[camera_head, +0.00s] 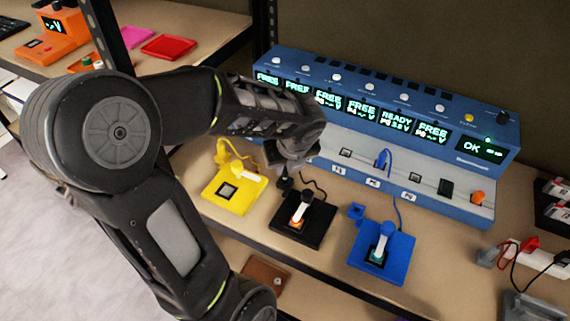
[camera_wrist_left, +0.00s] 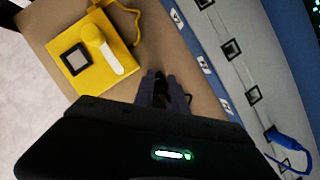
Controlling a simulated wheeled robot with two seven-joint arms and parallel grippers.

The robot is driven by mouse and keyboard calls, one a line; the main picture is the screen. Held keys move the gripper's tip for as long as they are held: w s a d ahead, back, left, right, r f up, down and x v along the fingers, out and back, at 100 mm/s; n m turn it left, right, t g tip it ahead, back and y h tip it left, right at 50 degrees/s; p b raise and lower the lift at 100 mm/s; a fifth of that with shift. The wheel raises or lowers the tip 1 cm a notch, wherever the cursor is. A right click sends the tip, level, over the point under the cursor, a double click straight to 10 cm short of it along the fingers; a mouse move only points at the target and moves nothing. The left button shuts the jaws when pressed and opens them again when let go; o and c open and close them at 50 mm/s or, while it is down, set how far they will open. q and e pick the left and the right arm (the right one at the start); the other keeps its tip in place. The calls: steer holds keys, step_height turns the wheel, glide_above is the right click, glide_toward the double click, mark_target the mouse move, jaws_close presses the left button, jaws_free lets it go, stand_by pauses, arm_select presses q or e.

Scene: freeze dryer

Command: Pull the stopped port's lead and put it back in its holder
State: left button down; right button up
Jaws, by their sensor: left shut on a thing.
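My left gripper (camera_head: 286,168) is low in front of the blue port unit (camera_head: 440,185), shut on what looks like the black lead's plug (camera_head: 284,183). In the left wrist view the fingers (camera_wrist_left: 167,88) are together around a dark piece, clear of the ports. The black cable runs to the black holder (camera_head: 318,222), which bears a white-and-orange piece. A blue lead's plug (camera_head: 383,159) sits in a port, also seen in the left wrist view (camera_wrist_left: 286,141). My right gripper is out of view.
A yellow holder (camera_head: 212,195) with its yellow lead stands left of the black one. A blue holder (camera_head: 402,258) stands right of it. Red and black clips (camera_head: 525,246) lie at the far right. My left arm hides part of the bench and unit.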

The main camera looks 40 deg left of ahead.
mark_target(285, 169)
arm_select(q)
steer(key=shift+f+b, duration=0.9)
steer(key=shift+f, duration=0.3)
steer(key=c, duration=1.3)
jaws_free()
steer(key=shift+r, duration=0.15)
steer(key=p+v, duration=0.1)
steer(key=v, duration=0.6)
steer(key=shift+s+d+r, duration=0.1)
steer(key=shift+d+r, duration=0.05)
steer(key=shift+r, duration=0.1)
steer(key=shift+s, duration=0.1)
